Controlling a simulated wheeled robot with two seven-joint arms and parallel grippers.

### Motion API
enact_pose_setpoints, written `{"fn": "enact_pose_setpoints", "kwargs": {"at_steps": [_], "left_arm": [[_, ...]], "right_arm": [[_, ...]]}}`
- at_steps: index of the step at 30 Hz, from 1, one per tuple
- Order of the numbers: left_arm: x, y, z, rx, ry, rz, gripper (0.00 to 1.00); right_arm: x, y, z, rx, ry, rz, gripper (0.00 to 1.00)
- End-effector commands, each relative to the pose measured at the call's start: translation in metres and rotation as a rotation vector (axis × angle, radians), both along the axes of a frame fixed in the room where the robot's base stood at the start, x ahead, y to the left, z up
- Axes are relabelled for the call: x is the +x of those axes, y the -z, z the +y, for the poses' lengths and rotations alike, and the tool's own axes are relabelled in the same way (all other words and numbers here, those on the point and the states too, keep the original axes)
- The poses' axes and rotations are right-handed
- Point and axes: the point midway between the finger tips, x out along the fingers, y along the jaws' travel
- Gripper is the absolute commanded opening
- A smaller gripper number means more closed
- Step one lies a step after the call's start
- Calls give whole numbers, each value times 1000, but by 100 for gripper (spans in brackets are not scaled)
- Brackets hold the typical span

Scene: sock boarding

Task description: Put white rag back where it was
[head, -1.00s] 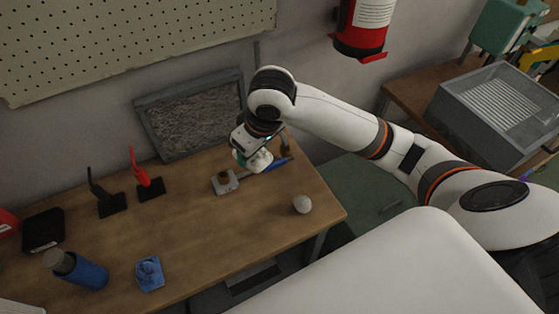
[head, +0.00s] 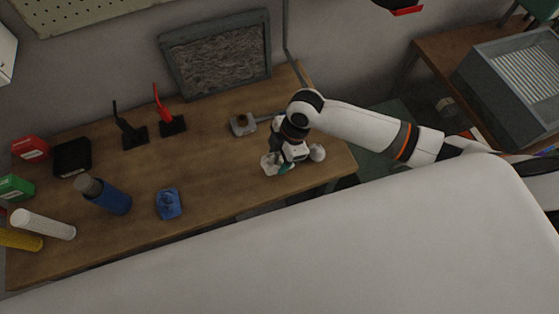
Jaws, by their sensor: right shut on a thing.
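My right gripper (head: 279,163) is over the right part of the wooden table (head: 225,180), pointing down. It is shut on the white rag (head: 268,166), a small pale crumpled piece showing at the left of the fingers. The fingers hide part of the rag, and I cannot tell whether it touches the tabletop. My left gripper is not in view.
A pale ball (head: 317,153) sits right beside the right gripper. A crumpled blue cloth (head: 168,204) and a blue bottle (head: 109,196) lie left. A small grey metal block (head: 243,124) is behind. A framed panel (head: 216,55) leans at the back. The middle is clear.

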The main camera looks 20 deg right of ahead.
Motion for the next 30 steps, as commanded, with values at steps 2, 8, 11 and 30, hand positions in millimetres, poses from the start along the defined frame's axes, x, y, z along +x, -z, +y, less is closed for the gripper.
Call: {"fn": "enact_pose_setpoints", "kwargs": {"at_steps": [2, 8, 11, 30], "left_arm": [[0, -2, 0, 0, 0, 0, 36], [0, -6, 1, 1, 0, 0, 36], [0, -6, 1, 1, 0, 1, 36], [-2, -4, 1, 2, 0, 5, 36]], "right_arm": [[0, 6, 0, 1, 1, 1, 32], [0, 34, 0, 0, 2, 1, 32], [0, 41, 0, 0, 1, -1, 32], [0, 44, 0, -1, 2, -2, 75]]}}
